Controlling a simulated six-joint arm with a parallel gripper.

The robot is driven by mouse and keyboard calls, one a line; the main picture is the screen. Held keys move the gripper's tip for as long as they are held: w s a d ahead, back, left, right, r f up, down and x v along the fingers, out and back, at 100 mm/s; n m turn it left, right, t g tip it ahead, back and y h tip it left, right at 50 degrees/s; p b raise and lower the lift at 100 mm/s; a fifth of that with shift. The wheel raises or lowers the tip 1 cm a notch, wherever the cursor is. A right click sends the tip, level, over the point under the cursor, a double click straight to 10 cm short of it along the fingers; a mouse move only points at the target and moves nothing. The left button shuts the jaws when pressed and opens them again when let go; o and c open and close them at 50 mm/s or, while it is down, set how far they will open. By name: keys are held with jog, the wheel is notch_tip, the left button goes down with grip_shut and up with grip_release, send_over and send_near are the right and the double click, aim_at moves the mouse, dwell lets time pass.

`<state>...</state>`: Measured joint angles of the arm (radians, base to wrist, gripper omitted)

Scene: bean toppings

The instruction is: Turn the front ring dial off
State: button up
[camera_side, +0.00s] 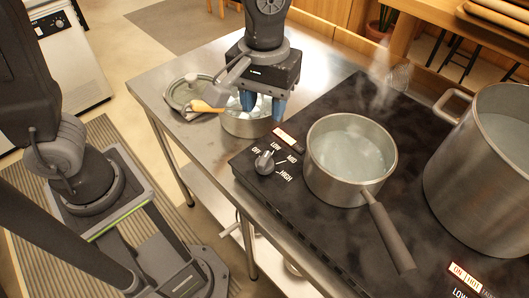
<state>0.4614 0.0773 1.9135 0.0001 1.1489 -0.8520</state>
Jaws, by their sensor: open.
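A dark round dial (264,162) sits on the black hob (330,245) near its left corner, with the words OFF, LOW, MED and HIGH printed around it. Its exact setting is too small to read. A small indicator panel (288,139), partly bright, lies just behind it. My gripper (261,107) points down with blue fingertips, open, above and behind the dial, and does not touch it. The fingers are in front of a small metal pot (246,125) on the steel table. Whether anything is between them is hard to tell.
A steaming saucepan (319,182) of liquid stands on the hob right of the dial, its handle (389,236) pointing to the front right. A large stockpot (462,187) stands at the right. Another lit panel (465,277) is at the bottom right. A lidded pan (187,92) sits on the steel table (160,90).

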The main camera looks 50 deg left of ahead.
aim_at(264, 158)
notch_tip(264, 158, down, 14)
jog(key=shift+r, duration=0.1)
dwell(0.4)
grip_shut()
dwell(0.3)
